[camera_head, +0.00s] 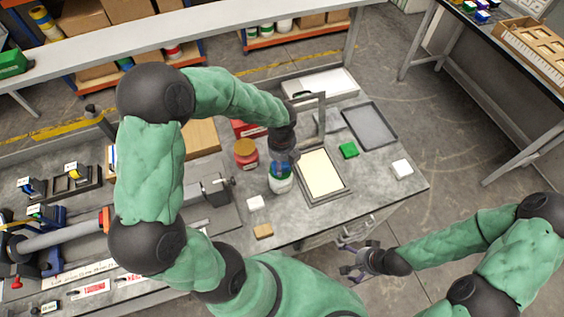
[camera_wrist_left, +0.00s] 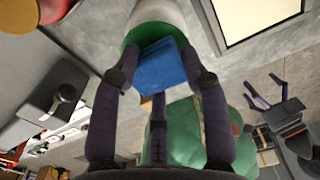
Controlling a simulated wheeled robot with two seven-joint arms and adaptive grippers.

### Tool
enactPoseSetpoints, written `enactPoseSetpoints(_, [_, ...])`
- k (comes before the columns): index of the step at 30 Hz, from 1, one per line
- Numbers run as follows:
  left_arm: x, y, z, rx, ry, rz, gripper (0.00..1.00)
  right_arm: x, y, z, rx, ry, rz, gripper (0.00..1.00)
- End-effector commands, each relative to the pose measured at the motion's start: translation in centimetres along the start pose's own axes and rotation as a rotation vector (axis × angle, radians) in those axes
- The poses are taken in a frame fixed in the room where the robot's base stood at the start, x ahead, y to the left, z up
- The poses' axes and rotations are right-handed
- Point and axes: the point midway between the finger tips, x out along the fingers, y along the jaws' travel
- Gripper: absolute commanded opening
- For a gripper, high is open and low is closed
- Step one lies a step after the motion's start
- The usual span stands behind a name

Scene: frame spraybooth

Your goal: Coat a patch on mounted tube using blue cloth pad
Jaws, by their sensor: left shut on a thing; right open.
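My left gripper (camera_head: 282,160) is shut on the blue cloth pad (camera_wrist_left: 162,68). It points down over a white pot with a green rim (camera_head: 281,184). In the left wrist view the pad lies between the fingers, against or just at the pot's green rim (camera_wrist_left: 130,38); I cannot tell how deep it is in. My arm hides part of that area. My right gripper (camera_head: 352,258) is open and empty, off the bench's front edge.
A red jar with a yellow lid (camera_head: 246,155) stands close left of the pot. A framed pale panel (camera_head: 321,174) lies to its right. A green block (camera_head: 348,150), white block (camera_head: 402,168), grey tray (camera_head: 370,126) and tan block (camera_head: 263,231) also lie on the bench.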

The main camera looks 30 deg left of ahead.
Motion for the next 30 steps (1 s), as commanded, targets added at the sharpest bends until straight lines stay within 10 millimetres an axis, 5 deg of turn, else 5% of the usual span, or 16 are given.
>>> enactPoseSetpoints(30, [1.1, 0.0, 0.0, 0.0, 0.0, 0.0, 0.19, 0.6, 0.2, 0.0, 0.0, 0.0, 0.0, 1.0])
